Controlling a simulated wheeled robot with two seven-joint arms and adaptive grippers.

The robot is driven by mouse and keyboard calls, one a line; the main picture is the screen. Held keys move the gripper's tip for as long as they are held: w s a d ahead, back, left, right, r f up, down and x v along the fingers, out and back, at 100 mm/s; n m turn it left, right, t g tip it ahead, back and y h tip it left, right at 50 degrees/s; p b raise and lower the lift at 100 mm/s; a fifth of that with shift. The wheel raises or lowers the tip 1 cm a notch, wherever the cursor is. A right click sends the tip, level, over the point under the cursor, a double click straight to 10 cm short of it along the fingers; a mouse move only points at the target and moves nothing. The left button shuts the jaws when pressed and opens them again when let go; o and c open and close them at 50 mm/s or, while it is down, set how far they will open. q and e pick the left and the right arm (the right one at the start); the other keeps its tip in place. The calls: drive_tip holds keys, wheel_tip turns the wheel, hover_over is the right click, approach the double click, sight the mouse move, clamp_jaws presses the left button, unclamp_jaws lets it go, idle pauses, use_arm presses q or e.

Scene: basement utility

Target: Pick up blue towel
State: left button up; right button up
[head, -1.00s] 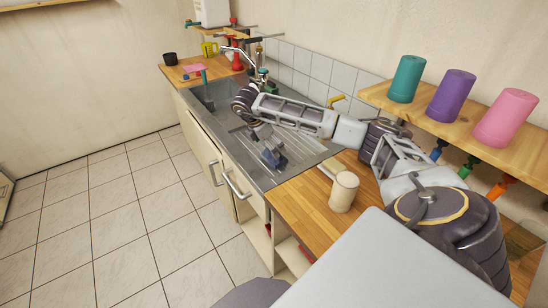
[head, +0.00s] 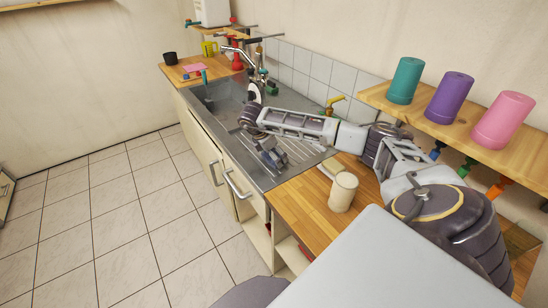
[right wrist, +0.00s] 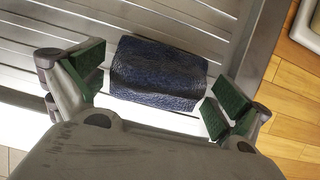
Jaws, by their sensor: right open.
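The blue towel (right wrist: 158,72) is a dark blue, rolled or folded bundle lying on the ridged metal drainboard in the right wrist view. My right gripper (right wrist: 155,92) is open, with its green-padded fingers apart on the left and right sides of the towel. The towel lies between and slightly beyond the fingers, and they do not grip it. In the head view my right gripper (head: 270,155) is low over the drainboard, and the towel is hard to tell apart from it there. My left gripper is not in view.
The sink unit (head: 222,121) runs along the tiled wall. The floor at left is clear.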

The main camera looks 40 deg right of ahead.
drive_tip(key=c, duration=0.8)
drive_tip(key=shift+r+b, duration=0.6)
drive_tip(key=shift+r, duration=4.45)
drive_tip(key=shift+w, duration=0.1)
